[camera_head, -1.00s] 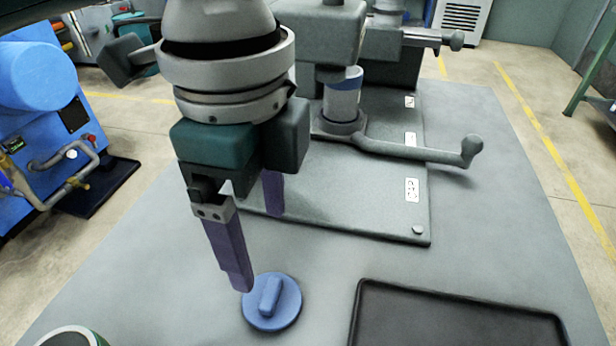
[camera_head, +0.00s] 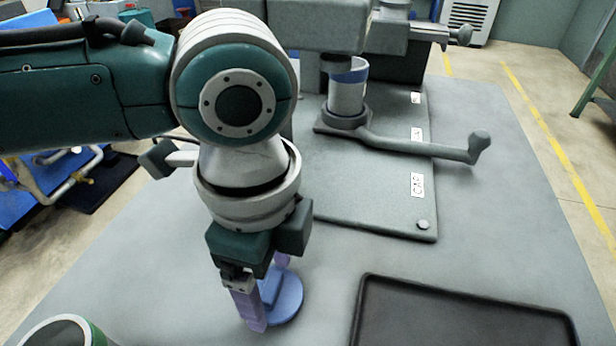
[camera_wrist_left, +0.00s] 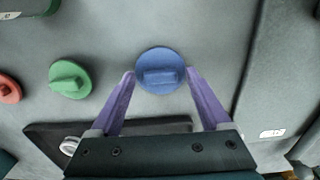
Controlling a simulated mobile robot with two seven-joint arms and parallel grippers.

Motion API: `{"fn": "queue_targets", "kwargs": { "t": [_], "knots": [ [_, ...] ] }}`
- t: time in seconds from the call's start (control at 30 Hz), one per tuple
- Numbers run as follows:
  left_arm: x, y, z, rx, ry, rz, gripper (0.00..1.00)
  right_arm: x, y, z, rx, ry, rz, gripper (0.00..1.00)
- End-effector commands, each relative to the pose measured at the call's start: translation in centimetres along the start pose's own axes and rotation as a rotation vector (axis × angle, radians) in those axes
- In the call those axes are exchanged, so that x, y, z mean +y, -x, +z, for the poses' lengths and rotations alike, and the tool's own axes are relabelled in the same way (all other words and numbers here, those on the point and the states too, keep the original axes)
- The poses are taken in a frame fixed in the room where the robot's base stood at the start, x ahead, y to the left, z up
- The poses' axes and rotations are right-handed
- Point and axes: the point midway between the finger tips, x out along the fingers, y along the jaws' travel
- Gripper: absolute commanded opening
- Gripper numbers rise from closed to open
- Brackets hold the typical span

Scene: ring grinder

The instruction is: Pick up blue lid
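The blue lid (camera_head: 288,301) is a round disc with a raised bar handle, lying flat on the grey table. It also shows in the left wrist view (camera_wrist_left: 160,72), handle upward. My left gripper (camera_head: 266,288) points down over the lid with its purple fingers spread. In the left wrist view the fingertips of my left gripper (camera_wrist_left: 160,73) are on either side of the lid, with a gap around the handle. In the head view the near finger and the palm hide part of the lid. My right gripper is not in view.
A black tray (camera_head: 366,300) lies to the right of the lid. The grinder, with its long crank handle (camera_head: 425,149), stands on a base plate behind. In the wrist view, a green lid (camera_wrist_left: 70,79) and a red lid (camera_wrist_left: 9,89) lie to the left.

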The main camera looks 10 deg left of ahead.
Motion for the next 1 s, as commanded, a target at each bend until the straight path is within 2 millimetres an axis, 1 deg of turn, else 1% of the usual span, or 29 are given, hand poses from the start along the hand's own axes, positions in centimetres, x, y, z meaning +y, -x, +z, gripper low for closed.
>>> {"fn": "queue_targets", "kwargs": {
  "t": [0.03, 0.07, 0.6, 0.7, 1.0],
  "knots": [
    [-0.01, 0.02, -0.01, 0.0, 0.0, 0.0, 0.74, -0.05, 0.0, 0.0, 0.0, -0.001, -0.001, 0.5],
    [-0.01, 0.03, -0.01, 0.0, 0.0, 0.0, 0.71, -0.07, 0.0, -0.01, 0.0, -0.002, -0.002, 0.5],
    [-0.02, 0.05, -0.01, 0.0, 0.0, 0.0, 0.1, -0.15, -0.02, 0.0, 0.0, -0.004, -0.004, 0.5],
    [-0.02, 0.05, -0.01, 0.0, 0.0, 0.0, 0.0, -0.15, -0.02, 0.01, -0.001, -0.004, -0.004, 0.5],
    [-0.04, 0.37, -0.02, 0.001, 0.0, -0.001, 0.0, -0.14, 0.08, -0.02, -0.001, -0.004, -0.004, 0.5]
  ]
}}
